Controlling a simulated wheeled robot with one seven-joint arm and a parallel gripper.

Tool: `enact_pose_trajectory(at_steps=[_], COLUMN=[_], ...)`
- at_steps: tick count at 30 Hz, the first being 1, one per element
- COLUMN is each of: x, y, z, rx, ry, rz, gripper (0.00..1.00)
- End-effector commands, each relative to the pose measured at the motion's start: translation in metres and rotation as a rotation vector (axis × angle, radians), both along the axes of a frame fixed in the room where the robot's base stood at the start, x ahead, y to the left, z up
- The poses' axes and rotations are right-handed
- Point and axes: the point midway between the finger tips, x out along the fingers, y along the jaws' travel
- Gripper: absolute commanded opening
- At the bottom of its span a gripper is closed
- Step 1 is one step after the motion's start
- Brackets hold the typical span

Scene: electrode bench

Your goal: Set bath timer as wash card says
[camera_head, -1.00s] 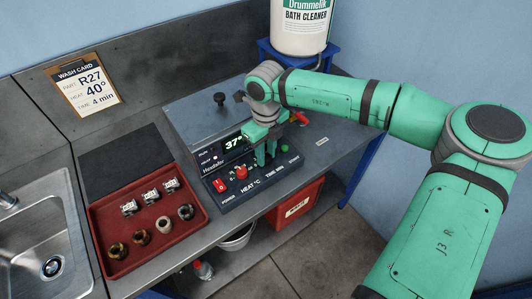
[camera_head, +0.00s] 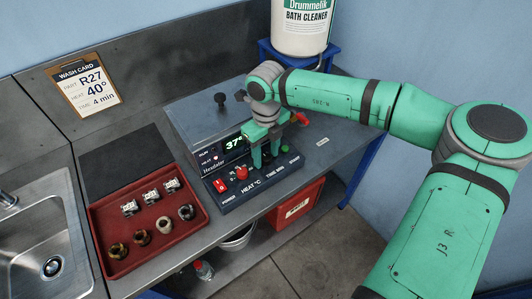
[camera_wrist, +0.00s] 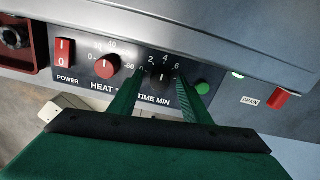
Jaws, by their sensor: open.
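The wash card (camera_head: 86,87) on the back wall reads part R27, heat 40°, time 4 min. The bath (camera_head: 213,112) has a lit display (camera_head: 234,143) reading about 37. In the wrist view the black time knob (camera_wrist: 161,77) sits between the fingers of my open gripper (camera_wrist: 160,92); I cannot tell whether they touch it. Its scale shows 2, 4 and 6, and its pointer seems to be near 4. The red heat knob (camera_wrist: 107,66) is to its left, and the red power switch (camera_wrist: 66,52) is further left. The green start button (camera_wrist: 202,88) is just right of the fingers.
A red tray (camera_head: 118,262) with several small parts stands left of the bath, beside the sink (camera_head: 40,220). A red drain handle (camera_wrist: 279,99) is right of the panel. A bath cleaner drum (camera_head: 302,30) stands behind. A red bin (camera_head: 296,205) is below the bench.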

Motion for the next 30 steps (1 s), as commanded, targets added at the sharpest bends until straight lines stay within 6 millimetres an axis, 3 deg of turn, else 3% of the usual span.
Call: enact_pose_trajectory(at_steps=[5,21,30], x=[0.0,0.0,0.0], y=[-0.001,0.0,0.0], z=[0.011,0.098,0.108], rx=[-0.001,0.0,0.001], ry=[-0.001,-0.001,-0.001], rz=[-0.001,0.0,0.0], gripper=[0.44,0.44,0.44])
